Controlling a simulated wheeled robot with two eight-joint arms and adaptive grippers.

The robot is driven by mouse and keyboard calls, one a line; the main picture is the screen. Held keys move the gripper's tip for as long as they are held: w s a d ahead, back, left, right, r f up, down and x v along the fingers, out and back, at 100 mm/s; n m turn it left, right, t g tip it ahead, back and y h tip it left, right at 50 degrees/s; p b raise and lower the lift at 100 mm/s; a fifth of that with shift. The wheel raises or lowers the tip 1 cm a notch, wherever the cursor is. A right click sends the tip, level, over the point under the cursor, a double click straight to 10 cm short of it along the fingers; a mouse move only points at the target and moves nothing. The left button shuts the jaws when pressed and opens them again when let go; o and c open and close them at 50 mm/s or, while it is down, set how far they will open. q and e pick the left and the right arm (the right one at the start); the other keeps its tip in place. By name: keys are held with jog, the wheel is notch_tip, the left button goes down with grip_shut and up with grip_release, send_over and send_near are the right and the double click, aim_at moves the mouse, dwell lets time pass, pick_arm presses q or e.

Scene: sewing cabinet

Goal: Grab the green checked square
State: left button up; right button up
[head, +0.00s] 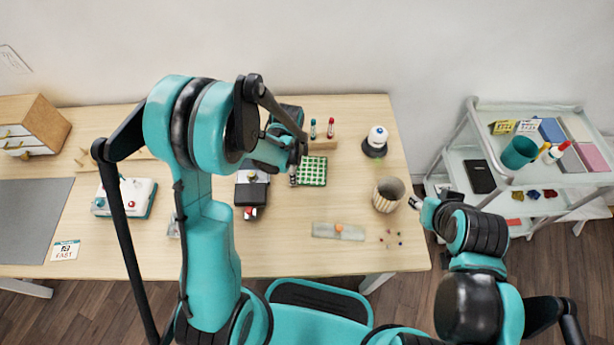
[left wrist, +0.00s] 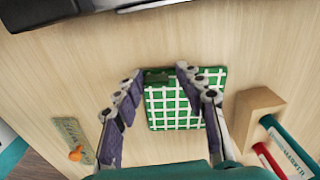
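The green checked square (head: 312,171), green with white grid lines, lies flat on the wooden table, right of the black-and-white device. It also shows in the left wrist view (left wrist: 190,105), with a small dark green raised piece (left wrist: 157,77) at its far edge. My left gripper (head: 293,178) is over the square's left side in the head view. In the left wrist view my left gripper (left wrist: 160,73) is open, its fingertips on either side of the dark green piece. Whether they touch it is unclear. My right gripper (head: 414,203) is off the table's right edge, its fingers too small to read.
A wooden block with markers (head: 322,144) stands just behind the square. A black-and-white device (head: 252,190) is close on its left. A white cart (head: 456,160) is at right.

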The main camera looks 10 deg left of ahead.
pick_arm(q)
jog(key=c, duration=0.5)
